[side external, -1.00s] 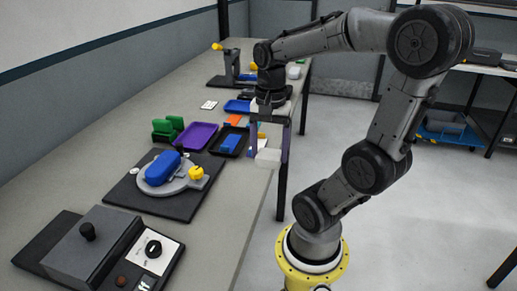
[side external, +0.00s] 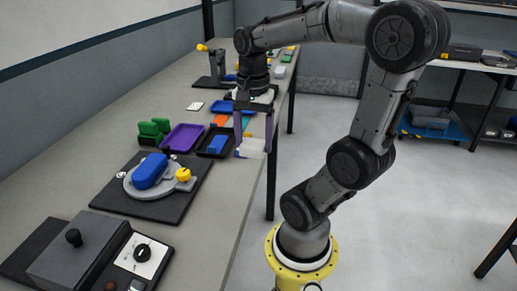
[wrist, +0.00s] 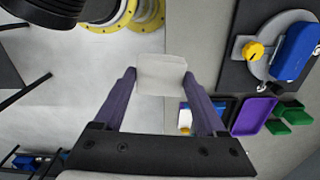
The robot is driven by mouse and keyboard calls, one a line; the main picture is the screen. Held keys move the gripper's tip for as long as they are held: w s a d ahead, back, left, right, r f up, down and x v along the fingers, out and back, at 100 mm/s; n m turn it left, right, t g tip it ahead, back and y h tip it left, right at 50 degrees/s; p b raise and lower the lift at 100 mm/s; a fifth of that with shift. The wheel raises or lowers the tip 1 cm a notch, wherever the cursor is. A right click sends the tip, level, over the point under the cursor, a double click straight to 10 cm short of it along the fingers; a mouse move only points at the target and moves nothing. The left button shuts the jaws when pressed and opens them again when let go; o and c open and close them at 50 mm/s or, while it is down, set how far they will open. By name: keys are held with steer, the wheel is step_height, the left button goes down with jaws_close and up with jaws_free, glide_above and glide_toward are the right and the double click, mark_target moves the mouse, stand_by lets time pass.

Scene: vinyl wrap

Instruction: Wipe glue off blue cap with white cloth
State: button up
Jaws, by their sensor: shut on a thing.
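The blue cap (side external: 150,170) lies on a round grey fixture (side external: 135,193) on a black board, left of my gripper in the side view. It also shows at the upper right of the wrist view (wrist: 292,50). My gripper (side external: 243,143) points down near the table's front edge, apart from the cap. Its two purple fingers are shut on a white block-like cloth (wrist: 161,75), which also shows in the side view (side external: 251,150). I cannot make out glue on the cap.
A yellow knob (side external: 183,175) sits on the fixture beside the cap. A purple tray (side external: 182,137), a black tray (side external: 207,152) with a blue item and green blocks (side external: 150,130) stand behind the board. A grey control box (side external: 75,255) is at the front left.

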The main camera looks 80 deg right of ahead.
steer(key=w+d+r, duration=0.4)
steer(key=w+r, duration=0.1)
steer(key=w, duration=0.3)
steer(key=n, duration=0.1)
glide_above(154, 162)
step_height(154, 162, down, 6)
steer(key=shift+f, duration=3.7)
steer(key=shift+w+f, duration=0.15)
steer(key=shift+w, duration=1.85)
steer(key=shift+s+d, duration=0.1)
steer(key=shift+s, duration=1.85)
step_height(154, 162, up, 8)
